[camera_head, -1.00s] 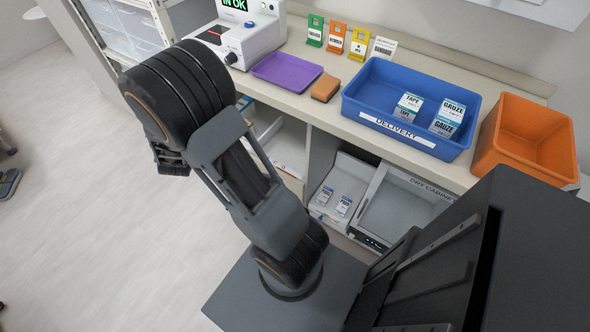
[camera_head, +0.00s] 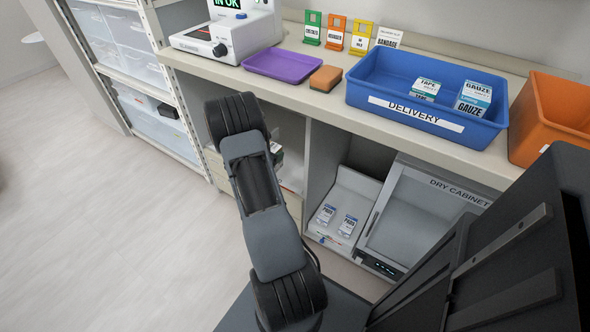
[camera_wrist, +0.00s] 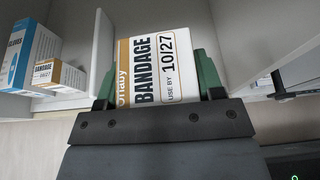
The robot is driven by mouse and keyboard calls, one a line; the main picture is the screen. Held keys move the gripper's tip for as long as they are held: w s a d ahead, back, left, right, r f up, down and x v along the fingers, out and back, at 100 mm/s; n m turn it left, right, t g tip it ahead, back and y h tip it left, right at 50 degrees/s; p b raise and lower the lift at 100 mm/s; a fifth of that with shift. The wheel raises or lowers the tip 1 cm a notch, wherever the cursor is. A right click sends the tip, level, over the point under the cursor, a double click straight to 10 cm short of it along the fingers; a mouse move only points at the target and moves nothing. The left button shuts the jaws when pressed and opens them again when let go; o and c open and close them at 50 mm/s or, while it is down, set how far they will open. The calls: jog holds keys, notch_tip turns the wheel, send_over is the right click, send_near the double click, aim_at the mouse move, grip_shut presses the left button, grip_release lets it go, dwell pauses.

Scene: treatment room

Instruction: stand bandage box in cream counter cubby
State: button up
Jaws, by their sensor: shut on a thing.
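In the wrist view the bandage box (camera_wrist: 158,68), white and brown with "BANDAGE" and "USE BY 10/27" lettering, is between the green fingers of my gripper (camera_wrist: 155,84). My gripper is shut on it; the lettering runs sideways. Pale shelf walls surround the box, with an upright divider (camera_wrist: 102,52) just left of it. Whether the box touches a surface I cannot tell. In the head view my arm reaches toward the cubby (camera_head: 291,128) under the cream counter (camera_head: 300,97); the gripper and box are hidden there behind the arm.
Left of the divider stand a blue-white gloves box (camera_wrist: 33,50) and a smaller bandage box (camera_wrist: 60,76). A dry cabinet (camera_head: 415,215) and a tray with two small packs (camera_head: 340,219) lie to the right. A blue delivery bin (camera_head: 400,112) and purple tray (camera_head: 284,65) are on the counter.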

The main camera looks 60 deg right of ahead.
jog(key=shift+s+d+f+b, duration=0.7)
jog(key=shift+d+f, duration=0.95)
jog(key=shift+f, duration=0.25)
jog(key=shift+s+d+f+b, duration=0.6)
jog(key=shift+d+f+b, duration=0.15)
jog(key=shift+d+f, duration=1.05)
jog(key=shift+s+d+f+b, duration=0.7)
jog(key=shift+d+f, duration=0.75)
jog(key=shift+f, duration=0.6)
jog(key=shift+f, duration=0.15)
jog(key=o, duration=1)
jog(key=shift+o, duration=0.2)
